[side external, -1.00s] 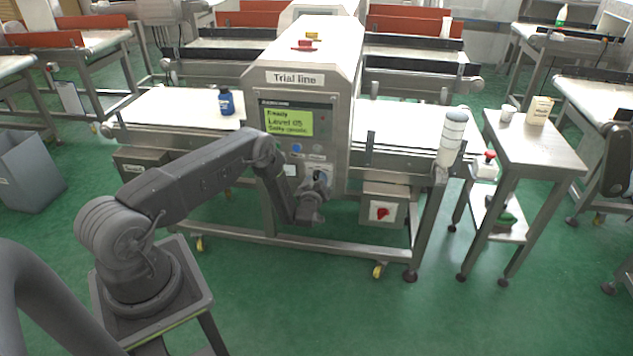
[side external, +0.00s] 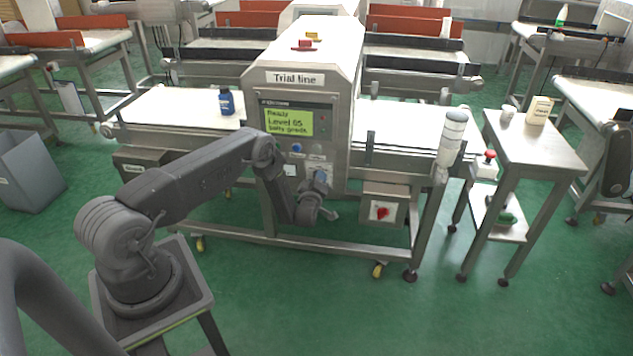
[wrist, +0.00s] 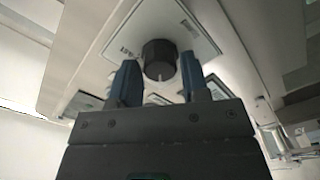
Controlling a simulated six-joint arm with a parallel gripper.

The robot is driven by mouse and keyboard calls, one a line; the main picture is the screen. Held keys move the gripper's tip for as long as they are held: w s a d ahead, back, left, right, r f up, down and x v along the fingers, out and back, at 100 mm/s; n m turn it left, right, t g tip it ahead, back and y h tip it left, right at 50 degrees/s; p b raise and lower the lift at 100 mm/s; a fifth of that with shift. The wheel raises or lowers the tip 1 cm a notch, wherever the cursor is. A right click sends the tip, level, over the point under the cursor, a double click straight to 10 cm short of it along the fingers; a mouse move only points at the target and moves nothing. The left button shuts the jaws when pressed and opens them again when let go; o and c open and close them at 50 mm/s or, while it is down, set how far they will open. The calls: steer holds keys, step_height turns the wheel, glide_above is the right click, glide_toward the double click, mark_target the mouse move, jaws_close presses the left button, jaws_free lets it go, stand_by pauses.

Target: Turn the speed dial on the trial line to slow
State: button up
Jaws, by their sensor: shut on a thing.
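The trial line (side external: 294,78) is a pale metal detector with a lit display and a labelled front, at the centre of the side view. The speed dial (wrist: 159,55) is a dark round knob on a pale plate in the wrist view, with a light mark on its lower edge. My gripper (wrist: 158,72) has one blue-grey finger on each side of the dial and is shut on it. In the side view my gripper (side external: 319,180) is at the lower front panel and hides the dial. The plate's lettering is too small to read surely.
A blue bottle (side external: 227,101) stands on the left belt. A blue button (side external: 297,147) sits below the display (side external: 289,122). A red switch (side external: 382,212) is on a box at lower right. A side table (side external: 535,145) stands right.

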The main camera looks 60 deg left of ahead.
steer(key=o, duration=0.9)
steer(key=shift+o, duration=0.2)
steer(key=v, duration=1.3)
steer(key=shift+s+d, duration=0.25)
steer(key=shift+r, duration=0.15)
